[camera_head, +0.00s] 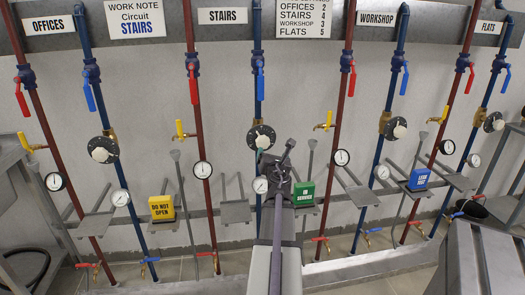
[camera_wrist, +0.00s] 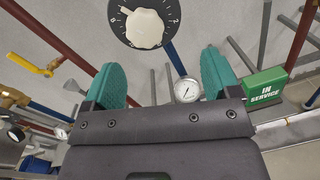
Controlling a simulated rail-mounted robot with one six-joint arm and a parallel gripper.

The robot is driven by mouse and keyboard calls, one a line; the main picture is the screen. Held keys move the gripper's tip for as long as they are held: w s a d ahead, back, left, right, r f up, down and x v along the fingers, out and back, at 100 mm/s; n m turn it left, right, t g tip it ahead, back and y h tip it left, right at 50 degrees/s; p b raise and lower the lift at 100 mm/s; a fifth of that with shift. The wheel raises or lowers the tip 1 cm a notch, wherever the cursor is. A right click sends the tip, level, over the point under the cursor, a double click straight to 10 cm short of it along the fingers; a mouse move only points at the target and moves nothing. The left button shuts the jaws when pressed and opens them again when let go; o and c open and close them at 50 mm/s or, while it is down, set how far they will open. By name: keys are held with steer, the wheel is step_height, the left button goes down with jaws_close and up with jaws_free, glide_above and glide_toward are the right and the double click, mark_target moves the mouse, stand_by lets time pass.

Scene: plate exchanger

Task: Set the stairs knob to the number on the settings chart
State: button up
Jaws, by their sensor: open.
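The stairs knob is a cream knob on a black dial on the blue pipe below the STAIRS sign (camera_head: 222,16). The dial (camera_head: 262,137) shows in the head view, and its cream knob (camera_wrist: 145,28) fills the upper middle of the wrist view. Its dial's top is cut off and I cannot tell its setting. The settings chart (camera_head: 300,18) reads offices 2, stairs 4, workshop 3, flats 5. The work note (camera_head: 138,18) reads circuit STAIRS. My gripper (camera_wrist: 160,78) is open and empty, its teal fingers apart below the dial in the wrist view, not touching the knob.
Similar dials (camera_head: 103,149) and (camera_head: 395,128) sit on the neighbouring blue pipes. A pressure gauge (camera_wrist: 187,89) is below the stairs dial. A green IN SERVICE sign (camera_head: 304,193) stands to the right, a yellow DO NOT OPEN sign (camera_head: 161,208) to the left. Red pipes flank the stairs pipe.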

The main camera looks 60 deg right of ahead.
mark_target(263, 145)
steer(key=w+d+n, duration=0.1)
steer(key=w+d, duration=0.2)
steer(key=w, duration=0.1)
steer(key=w+d+n+t+y, duration=0.1)
steer(key=w+d, duration=0.3)
steer(key=shift+w+d+n, duration=0.1)
steer(key=shift+w+n, duration=0.05)
steer(key=shift+n, duration=0.25)
steer(key=c, duration=0.9)
steer(key=shift+c, duration=0.2)
steer(key=shift+m, duration=0.4)
